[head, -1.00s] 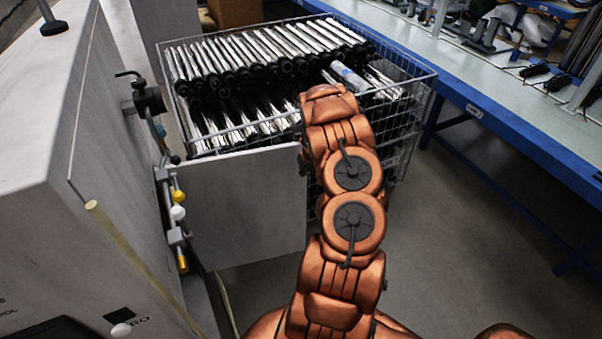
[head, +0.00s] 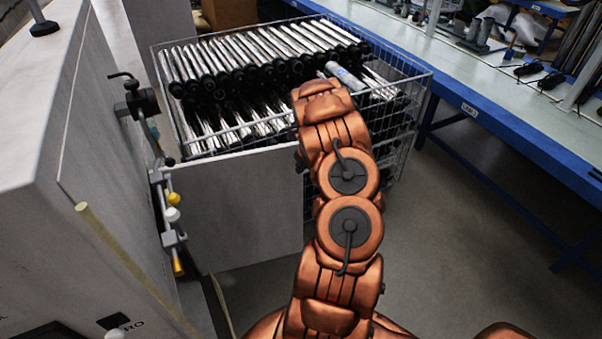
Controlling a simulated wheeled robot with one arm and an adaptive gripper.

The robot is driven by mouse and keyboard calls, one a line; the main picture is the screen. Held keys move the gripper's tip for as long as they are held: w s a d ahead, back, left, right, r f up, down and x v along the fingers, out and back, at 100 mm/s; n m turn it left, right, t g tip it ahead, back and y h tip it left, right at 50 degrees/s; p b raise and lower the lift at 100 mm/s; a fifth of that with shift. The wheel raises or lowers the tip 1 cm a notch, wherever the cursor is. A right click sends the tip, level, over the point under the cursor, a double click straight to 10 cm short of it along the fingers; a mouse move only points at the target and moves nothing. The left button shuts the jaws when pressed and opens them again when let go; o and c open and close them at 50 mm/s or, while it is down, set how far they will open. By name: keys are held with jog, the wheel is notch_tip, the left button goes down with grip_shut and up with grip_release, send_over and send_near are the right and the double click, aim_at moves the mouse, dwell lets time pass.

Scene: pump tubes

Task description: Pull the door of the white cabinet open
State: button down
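A flat white panel (head: 240,208), which looks like the cabinet door, stands upright in front of the wire basket. Its left edge meets the side of the large white cabinet (head: 120,150), roughly at a right angle to it. My copper-coloured arm reaches forward past the panel's right edge and covers what lies just behind there. My gripper is hidden by my own arm, so its fingers and any contact with the panel do not show. No handle shows on the panel's visible face.
A wire basket (head: 433,85) full of metal tubes stands behind the panel. A valve fitting (head: 138,103) and yellow-tipped fittings (head: 174,198) stick out from the cabinet's side. A blue-edged workbench (head: 520,125) runs along the right. Grey floor (head: 450,250) is clear between.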

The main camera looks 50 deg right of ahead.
jog(key=a+b+v, duration=0.1)
jog(key=v, duration=0.7)
jog(key=shift+a+f, duration=0.1)
dwell(0.4)
